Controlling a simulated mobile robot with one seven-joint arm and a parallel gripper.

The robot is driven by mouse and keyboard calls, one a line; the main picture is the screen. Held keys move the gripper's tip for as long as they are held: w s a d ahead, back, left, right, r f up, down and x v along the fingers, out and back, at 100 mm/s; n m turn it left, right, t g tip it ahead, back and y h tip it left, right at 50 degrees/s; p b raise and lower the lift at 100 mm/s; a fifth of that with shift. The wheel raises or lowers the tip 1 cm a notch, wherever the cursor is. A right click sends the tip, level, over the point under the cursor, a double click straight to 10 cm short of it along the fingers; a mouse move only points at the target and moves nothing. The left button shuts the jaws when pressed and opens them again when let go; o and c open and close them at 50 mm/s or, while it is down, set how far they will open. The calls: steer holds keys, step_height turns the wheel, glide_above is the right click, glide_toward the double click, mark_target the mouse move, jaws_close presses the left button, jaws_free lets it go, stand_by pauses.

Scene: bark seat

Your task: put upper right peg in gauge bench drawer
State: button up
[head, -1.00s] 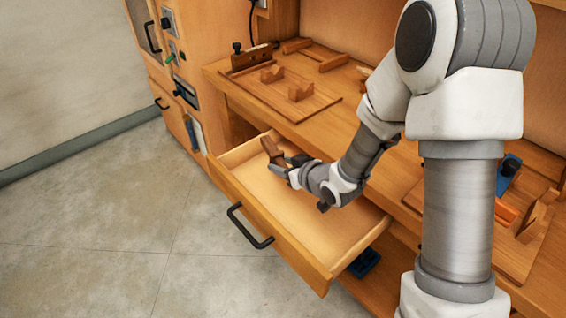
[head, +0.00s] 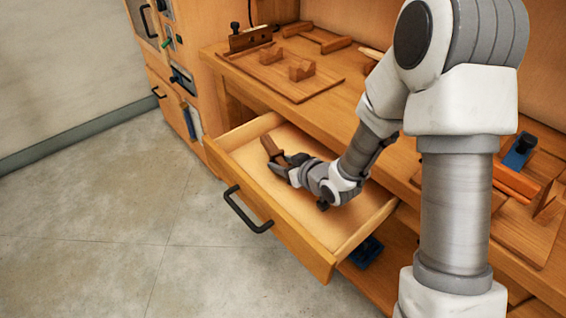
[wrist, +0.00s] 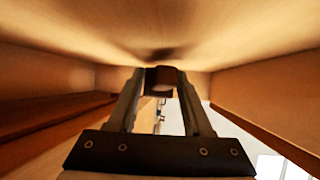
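The gauge bench drawer (head: 352,243) is pulled open below the bench top, with a black handle on its front. My gripper (head: 283,164) reaches down inside the open drawer. It is shut on a brown wooden peg (head: 271,148), which sticks out past the fingers. In the wrist view, the peg's end (wrist: 161,75) shows between the two fingers, close to the pale drawer floor (wrist: 230,40). A dark shadow lies on the floor by the peg; I cannot tell whether they touch. The rest of the drawer looks empty.
The bench top (head: 237,72) above the drawer carries a wooden board (head: 285,85) with blocks. More wooden parts and a blue tool (head: 519,150) lie to the right. A blue item (head: 366,251) sits below the drawer. The floor at left is clear.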

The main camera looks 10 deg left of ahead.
steer(key=o, duration=0.5)
steer(key=shift+r, duration=0.1)
steer(key=p+v, duration=0.4)
steer(key=v, duration=0.5)
steer(key=shift+r, duration=0.2)
steer(key=p, duration=0.5)
steer(key=shift+s+d+r, duration=0.2)
steer(key=shift+d+r, duration=0.05)
steer(key=p+v, duration=0.1)
steer(key=p, duration=0.4)
steer(key=shift+s+d, duration=0.2)
steer(key=shift+s, duration=0.05)
steer(key=p+v, duration=0.5)
steer(key=p, duration=0.1)
steer(key=shift+s+d, duration=0.25)
steer(key=shift+s, duration=0.1)
